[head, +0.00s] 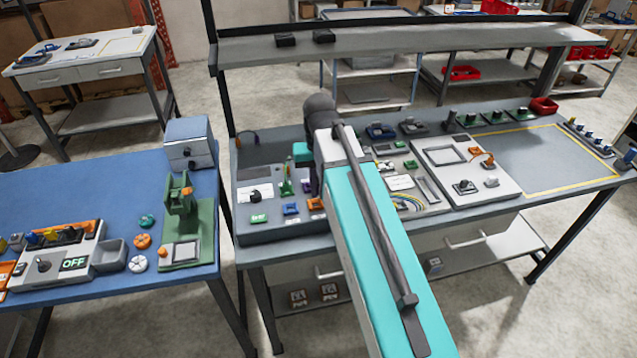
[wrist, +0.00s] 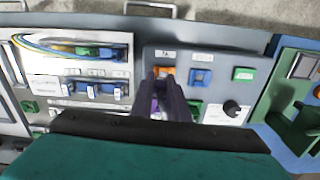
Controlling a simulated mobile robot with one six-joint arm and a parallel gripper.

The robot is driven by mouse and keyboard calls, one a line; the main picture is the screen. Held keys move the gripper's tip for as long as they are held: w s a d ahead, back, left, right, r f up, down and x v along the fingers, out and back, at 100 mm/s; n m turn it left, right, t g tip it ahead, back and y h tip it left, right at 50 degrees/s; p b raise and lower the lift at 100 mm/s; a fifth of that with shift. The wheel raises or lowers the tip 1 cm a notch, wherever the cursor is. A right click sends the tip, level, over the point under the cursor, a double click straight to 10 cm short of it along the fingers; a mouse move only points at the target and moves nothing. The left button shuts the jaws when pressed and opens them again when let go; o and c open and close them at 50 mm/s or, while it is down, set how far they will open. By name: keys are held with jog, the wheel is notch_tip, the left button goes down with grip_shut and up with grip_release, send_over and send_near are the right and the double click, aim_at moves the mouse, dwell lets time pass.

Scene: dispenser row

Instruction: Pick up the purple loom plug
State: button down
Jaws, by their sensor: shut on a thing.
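My gripper (wrist: 164,75) points down at a grey panel (wrist: 215,62) in the wrist view, its dark fingers close together. It is shut on the purple loom plug (wrist: 155,106), of which only a small purple patch shows beside the fingers. The rest of the plug is hidden, and I cannot tell whether it still touches the panel. In the head view my arm covers most of the gripper, over the right part of the grey panel (head: 282,226).
Orange (wrist: 165,71), blue (wrist: 201,77) and green (wrist: 243,74) connectors sit close by on the panel, with a black knob (wrist: 232,108). A white board with wires (wrist: 78,65) lies to the left. A green fixture (head: 180,205) stands on the blue table (head: 60,185).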

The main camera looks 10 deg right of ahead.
dwell(0.5)
jog(key=c, duration=2.2)
grip_release()
grip_shut()
jog(key=shift+w, duration=0.5)
jog(key=shift+n, duration=0.4)
jog(key=w, duration=0.2)
jog(key=w+b, duration=0.1)
jog(key=w, duration=0.3)
jog(key=shift+w+a+b, duration=0.1)
jog(key=shift+a+b, duration=0.15)
jog(key=shift+b, duration=0.05)
jog(key=shift+w+a+f+b, duration=0.1)
jog(key=shift+w+f+b, duration=0.1)
jog(key=shift+w+b, duration=0.25)
jog(key=shift+f, duration=0.1)
